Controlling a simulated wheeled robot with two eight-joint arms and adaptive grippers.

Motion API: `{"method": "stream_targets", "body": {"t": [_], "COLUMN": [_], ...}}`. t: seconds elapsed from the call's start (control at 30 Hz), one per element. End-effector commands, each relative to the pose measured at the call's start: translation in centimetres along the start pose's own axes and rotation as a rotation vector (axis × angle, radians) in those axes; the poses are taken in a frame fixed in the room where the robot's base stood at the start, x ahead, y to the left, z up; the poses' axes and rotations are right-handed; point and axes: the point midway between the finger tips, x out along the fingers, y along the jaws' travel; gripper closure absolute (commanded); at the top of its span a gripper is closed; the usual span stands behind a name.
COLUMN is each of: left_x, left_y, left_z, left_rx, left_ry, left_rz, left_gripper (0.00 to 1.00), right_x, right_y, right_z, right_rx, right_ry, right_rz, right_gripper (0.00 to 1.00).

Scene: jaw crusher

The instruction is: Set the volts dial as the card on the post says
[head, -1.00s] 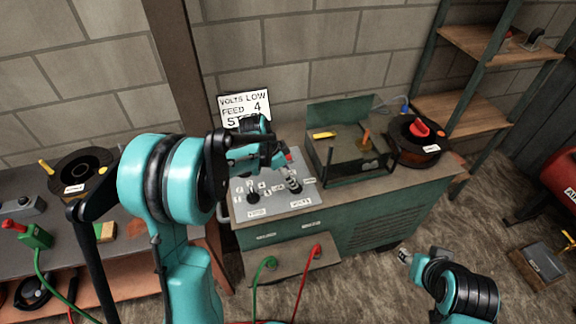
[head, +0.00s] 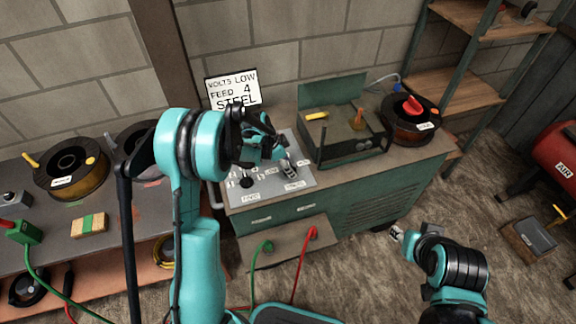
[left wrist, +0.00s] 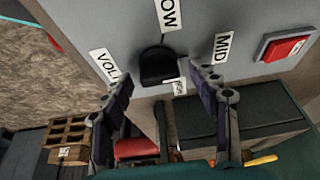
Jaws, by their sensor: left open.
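The card (head: 232,90) on the post reads VOLTS LOW, FEED 4, STEEL. The volts dial is a black knob (left wrist: 158,66) on the grey panel (head: 262,197). In the left wrist view, LOW is above it, MID to its right and VOLTS to its left; another label below it is partly hidden. I cannot tell its pointer setting. My left gripper (left wrist: 164,102) is open, its fingers apart below and to either side of the knob, not closed on it. In the head view it hangs over the dial. My right gripper (head: 396,232) is low at right, its jaws unclear.
The feed dial (head: 246,181) sits left on the same panel. A red button (left wrist: 286,49) is beside MID in the wrist view. An open green box (head: 340,140) and a spool with a red top (head: 411,116) stand to the right. Green and red cables hang in front.

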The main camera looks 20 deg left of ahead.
Motion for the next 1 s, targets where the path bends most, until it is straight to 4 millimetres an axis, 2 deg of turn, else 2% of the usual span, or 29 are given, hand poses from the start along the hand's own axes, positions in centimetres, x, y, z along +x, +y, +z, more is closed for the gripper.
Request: {"method": "stream_targets", "body": {"t": [0.1,0.23,0.3,0.67,1.0], "left_x": [-0.04,-0.05,-0.05,-0.03,0.02], "left_y": [0.0,-0.01,-0.01,0.06,0.25], "left_z": [-0.01,0.0,0.0,0.02,0.0], "left_rx": [0.0,0.0,0.0,-0.035,-0.24], "left_ry": [0.0,0.0,0.0,-0.001,0.001], "left_rz": [0.0,0.0,0.0,-0.015,-0.101], "left_gripper": [0.42,0.77,0.9,0.9,0.9], "right_x": [-0.03,-0.03,-0.02,0.09,0.57], "right_y": [0.0,0.0,0.0,0.0,0.0], "right_z": [-0.02,-0.02,-0.02,0.06,0.41], "right_rx": [0.0,0.0,0.0,0.0,0.0], "right_ry": [0.0,0.0,0.0,0.0,0.0], "right_rz": [0.0,0.0,0.0,0.0,0.0], "right_gripper": [0.6,0.6,0.6,0.6,0.6]}}
